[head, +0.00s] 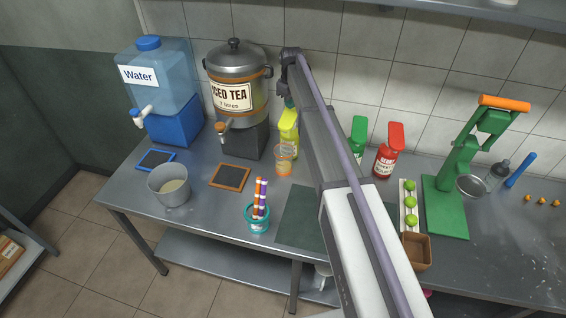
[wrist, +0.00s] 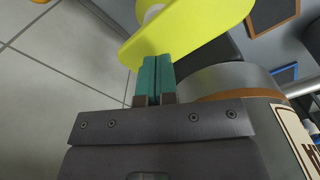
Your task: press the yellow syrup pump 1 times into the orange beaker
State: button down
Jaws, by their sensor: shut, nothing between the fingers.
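The yellow syrup pump (head: 289,142) stands near the wall, just right of the iced tea dispenser. The orange beaker (head: 285,164) is on the counter in front of it. My gripper (head: 290,103) is above the yellow pump, partly hidden by my arm. In the wrist view, my gripper (wrist: 154,80) has its teal fingers shut together, with nothing between them. The broad yellow pump head (wrist: 185,32) fills the top of that view. The fingertips meet its edge in the picture; I cannot tell whether they touch it. The beaker is not clear in the wrist view.
The iced tea dispenser (head: 236,92) stands close left of the pump and shows its metal side in the wrist view (wrist: 225,82). Green (head: 357,138) and red (head: 386,160) pumps stand right of my arm. A cup of striped straws (head: 257,219) stands in front.

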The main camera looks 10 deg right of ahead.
aim_at(290, 113)
dwell(0.4)
jog(key=shift+f+b, duration=2.55)
jog(key=shift+b, duration=0.05)
notch_tip(290, 113, up, 5)
jog(key=p, duration=0.5)
jog(key=shift+r, duration=0.1)
notch_tip(290, 113, up, 6)
jog(key=p, duration=0.6)
